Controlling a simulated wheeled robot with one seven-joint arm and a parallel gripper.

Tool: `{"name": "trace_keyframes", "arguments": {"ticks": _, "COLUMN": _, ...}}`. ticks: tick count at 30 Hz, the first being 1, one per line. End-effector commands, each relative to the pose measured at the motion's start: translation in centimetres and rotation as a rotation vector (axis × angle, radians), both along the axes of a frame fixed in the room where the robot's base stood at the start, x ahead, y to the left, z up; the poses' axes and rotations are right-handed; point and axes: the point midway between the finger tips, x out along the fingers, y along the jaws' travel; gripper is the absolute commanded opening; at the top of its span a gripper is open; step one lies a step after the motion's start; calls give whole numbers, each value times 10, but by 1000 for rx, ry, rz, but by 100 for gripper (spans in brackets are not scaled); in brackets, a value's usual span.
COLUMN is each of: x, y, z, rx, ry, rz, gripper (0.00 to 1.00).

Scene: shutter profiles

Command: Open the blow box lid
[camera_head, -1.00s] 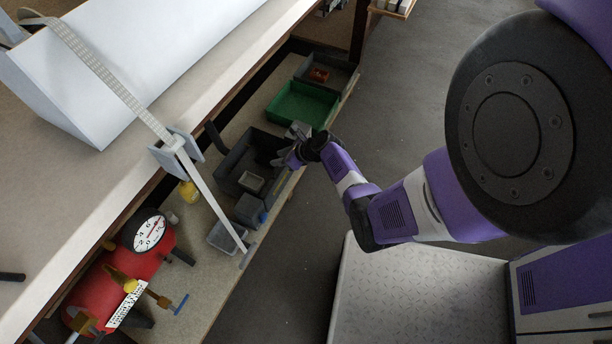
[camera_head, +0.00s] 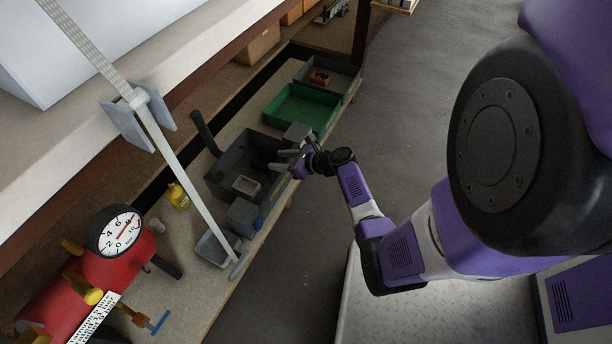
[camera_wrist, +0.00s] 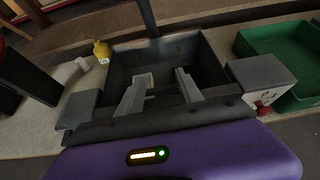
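A dark grey box (camera_head: 219,180), which I take to be the blow box, stands on the low shelf. Its top looks uncovered, and its inside shows in the wrist view (camera_wrist: 205,58). A dark upright piece (camera_head: 205,133) rises behind it; I cannot tell if it is the lid or a handle. A small pale tray (camera_head: 246,185) lies inside the box. My gripper (camera_head: 283,160) is at the box's front edge, fingers pointing over it. In the wrist view my gripper (camera_wrist: 160,92) is open, its fingers apart with nothing visibly held between them.
Grey blocks (camera_head: 243,214) (camera_head: 298,131) flank the box. A green bin (camera_head: 300,107) stands farther along the shelf. A yellow bottle (camera_head: 178,196) and a red tank with a gauge (camera_head: 115,231) are at left. A long pale bar (camera_head: 180,174) hangs down in front.

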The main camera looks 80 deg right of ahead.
Motion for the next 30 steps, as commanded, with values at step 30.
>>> {"name": "trace_keyframes", "arguments": {"ticks": 30, "x": -95, "y": 36, "z": 18, "rx": 26, "ry": 52, "rz": 4, "gripper": 32}}
